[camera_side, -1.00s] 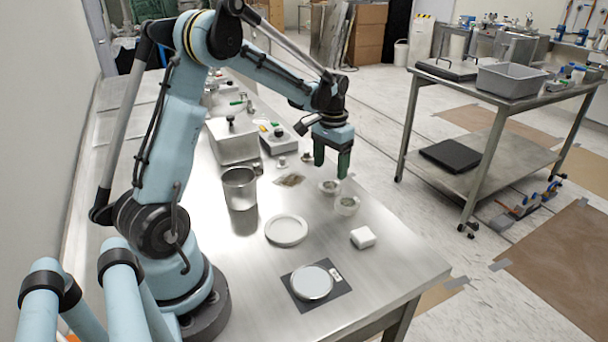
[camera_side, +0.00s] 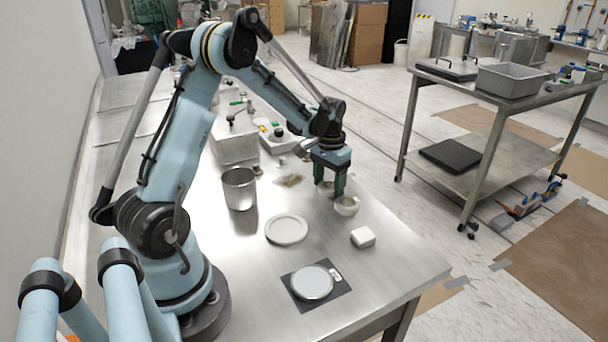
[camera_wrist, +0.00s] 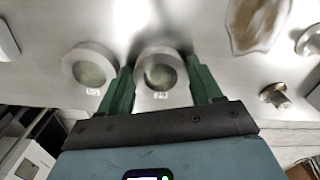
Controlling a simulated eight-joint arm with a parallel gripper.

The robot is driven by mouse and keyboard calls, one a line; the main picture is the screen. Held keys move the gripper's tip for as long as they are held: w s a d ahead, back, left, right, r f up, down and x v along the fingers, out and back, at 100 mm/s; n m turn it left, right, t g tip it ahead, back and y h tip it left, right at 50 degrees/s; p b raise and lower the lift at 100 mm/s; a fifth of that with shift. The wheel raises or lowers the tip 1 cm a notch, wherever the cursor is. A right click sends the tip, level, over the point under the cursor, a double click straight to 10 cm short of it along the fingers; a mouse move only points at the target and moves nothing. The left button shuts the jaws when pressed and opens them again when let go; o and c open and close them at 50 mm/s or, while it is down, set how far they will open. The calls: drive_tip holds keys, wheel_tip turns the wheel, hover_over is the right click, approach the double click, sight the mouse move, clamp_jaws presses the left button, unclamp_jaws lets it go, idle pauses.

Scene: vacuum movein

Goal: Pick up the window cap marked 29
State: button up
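Two pale round window caps with glassy centres are on the steel table. One cap (camera_wrist: 160,72) is between the fingers of my gripper (camera_wrist: 160,64) in the wrist view. The other cap (camera_wrist: 90,66) is just to its left, outside the fingers; it also shows in the side view (camera_side: 346,206). Finger contact is unclear.
A brown film piece (camera_wrist: 258,24) and a small metal knob (camera_wrist: 274,96) lie right of the caps in the wrist view.

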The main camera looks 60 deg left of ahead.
drive_tip(key=shift+c, duration=0.6)
drive_tip(key=shift+r, duration=0.1)
